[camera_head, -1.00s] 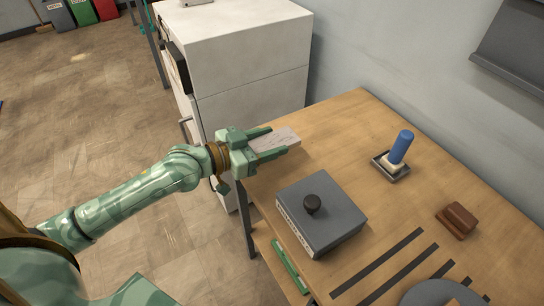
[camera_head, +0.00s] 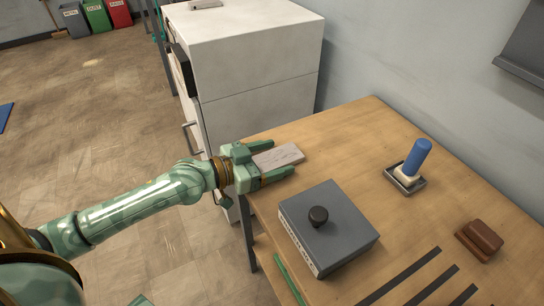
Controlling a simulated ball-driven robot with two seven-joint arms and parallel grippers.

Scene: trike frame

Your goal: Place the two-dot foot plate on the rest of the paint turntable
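A pale grey, streaked flat block (camera_head: 282,155) lies at the table's left corner. I see no dots on it and cannot tell whether it is the foot plate. My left gripper (camera_head: 275,160) is open at that corner, one finger on each side of the block, with its near end between the fingers. I cannot tell whether either finger touches it. My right gripper is not in view. No paint turntable or rest is recognisable now.
A grey square box with a black knob (camera_head: 318,216) stands just right of my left gripper. A blue-handled tool (camera_head: 417,158) stands in a small tray (camera_head: 392,173). Brown blocks (camera_head: 480,240) and dark strips (camera_head: 412,272) lie on the wooden table (camera_head: 352,130). A white cabinet (camera_head: 250,60) stands behind.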

